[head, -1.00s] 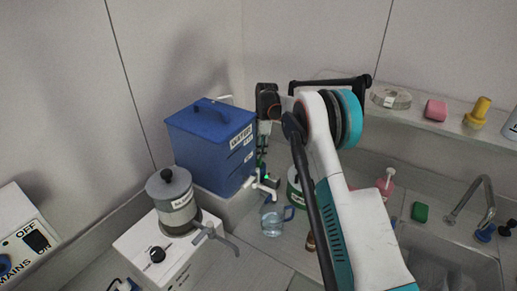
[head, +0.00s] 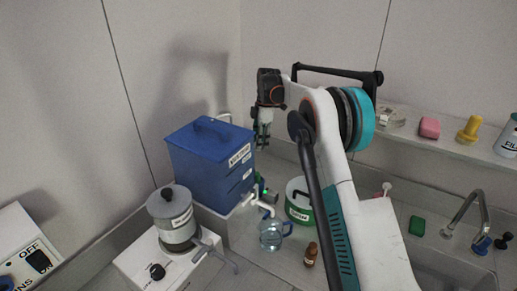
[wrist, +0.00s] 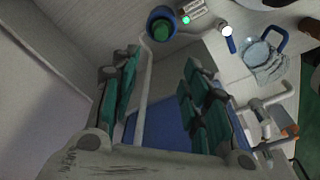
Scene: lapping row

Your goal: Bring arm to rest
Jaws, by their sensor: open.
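My gripper (head: 262,135) points down in the head view, raised at the right side of the blue water container (head: 210,155). In the wrist view my gripper (wrist: 155,75) shows its two green-padded fingers apart, with nothing between them but the view of things below. My arm rises from the lower right and bends at the teal-ringed joint. A glass jug (head: 271,233) with a blue handle stands below the container's white tap; the jug also shows in the wrist view (wrist: 262,58).
A grey pot (head: 172,215) stands on a white unit at left. A green-labelled tin (head: 298,203) and a small brown bottle (head: 311,254) stand near the jug. A shelf (head: 455,146) with a pink block (head: 430,127) and yellow object (head: 468,129) runs along the right wall, above a sink.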

